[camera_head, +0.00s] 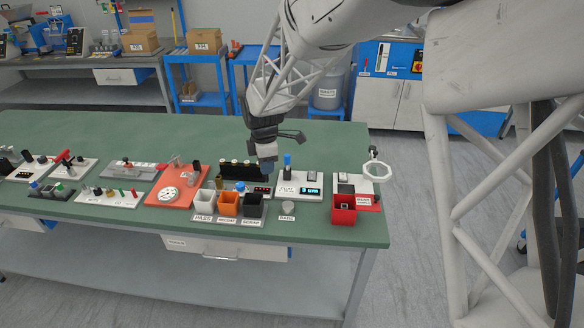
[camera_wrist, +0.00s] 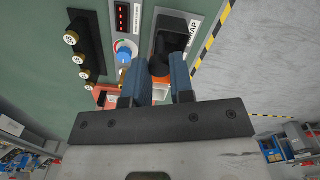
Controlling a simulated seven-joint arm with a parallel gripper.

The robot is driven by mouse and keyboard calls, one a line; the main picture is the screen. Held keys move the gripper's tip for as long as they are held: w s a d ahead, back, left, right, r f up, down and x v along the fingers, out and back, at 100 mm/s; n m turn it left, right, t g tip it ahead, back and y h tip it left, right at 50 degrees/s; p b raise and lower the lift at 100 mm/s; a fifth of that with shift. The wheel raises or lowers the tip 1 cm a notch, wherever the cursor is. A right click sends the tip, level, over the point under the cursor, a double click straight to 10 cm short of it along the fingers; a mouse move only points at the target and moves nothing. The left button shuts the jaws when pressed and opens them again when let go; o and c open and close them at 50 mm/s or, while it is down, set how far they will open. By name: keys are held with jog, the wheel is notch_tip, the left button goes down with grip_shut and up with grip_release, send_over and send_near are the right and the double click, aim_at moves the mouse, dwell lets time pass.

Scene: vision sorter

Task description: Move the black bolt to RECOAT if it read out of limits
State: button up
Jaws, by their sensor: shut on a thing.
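My gripper (camera_head: 268,167) hangs over the bench, above and behind the black SCRAP bin (camera_head: 252,206). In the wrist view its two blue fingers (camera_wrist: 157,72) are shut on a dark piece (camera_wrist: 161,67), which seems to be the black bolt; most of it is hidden. The orange RECOAT bin (camera_head: 228,204) stands left of the SCRAP bin, and the white PASS bin (camera_head: 204,203) is left of that. In the wrist view the SCRAP bin (camera_wrist: 172,40) lies just beyond the fingers. A gauge (camera_head: 299,187) to the right has a lit display that seems to read 3 um.
A black rack (camera_head: 238,170) with several brass-topped pieces stands behind the bins. A small round dish (camera_head: 288,207) is right of SCRAP.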

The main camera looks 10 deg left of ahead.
jog(key=s+a+r+n, duration=0.1)
jog(key=s+a, duration=0.1)
jog(key=a, duration=1)
jog(key=shift+s+a+r+n, duration=0.15)
jog(key=shift+s+r+n, duration=0.2)
jog(key=shift+r+n, duration=0.05)
jog(key=shift+f, duration=0.25)
jog(key=shift+f, duration=4.65)
jog(key=o, duration=1.2)
jog(key=shift+o, duration=0.2)
notch_tip(320, 180, up, 8)
